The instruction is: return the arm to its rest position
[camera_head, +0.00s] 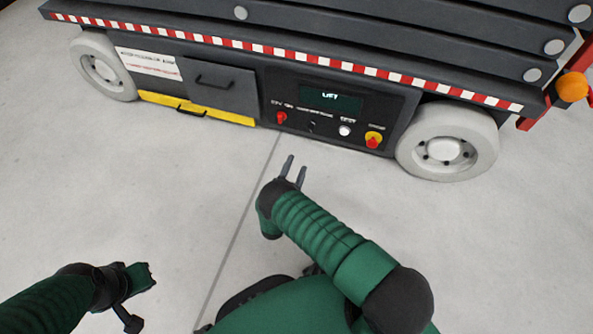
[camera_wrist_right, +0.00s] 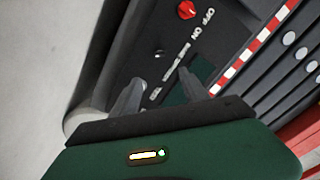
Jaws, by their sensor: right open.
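My right gripper (camera_head: 295,170) is in the middle of the head view, its two grey fingers parted and empty. It is over the floor in front of the lift's control panel (camera_head: 340,112), apart from it. In the right wrist view the parted fingers (camera_wrist_right: 158,88) show against the panel, with nothing between them. My right arm reaches forward and is bent at the elbow. My left arm comes in at the lower left; its end (camera_head: 132,290) is over bare floor, and its fingers cannot be made out clearly.
A dark lift machine (camera_head: 224,88) stands across the top, with white wheels (camera_head: 447,141) and a striped edge. Its panel has a red switch (camera_head: 281,117), a white button (camera_head: 345,130) and a red-and-yellow stop button (camera_head: 373,139). The grey floor (camera_head: 170,200) nearby is clear.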

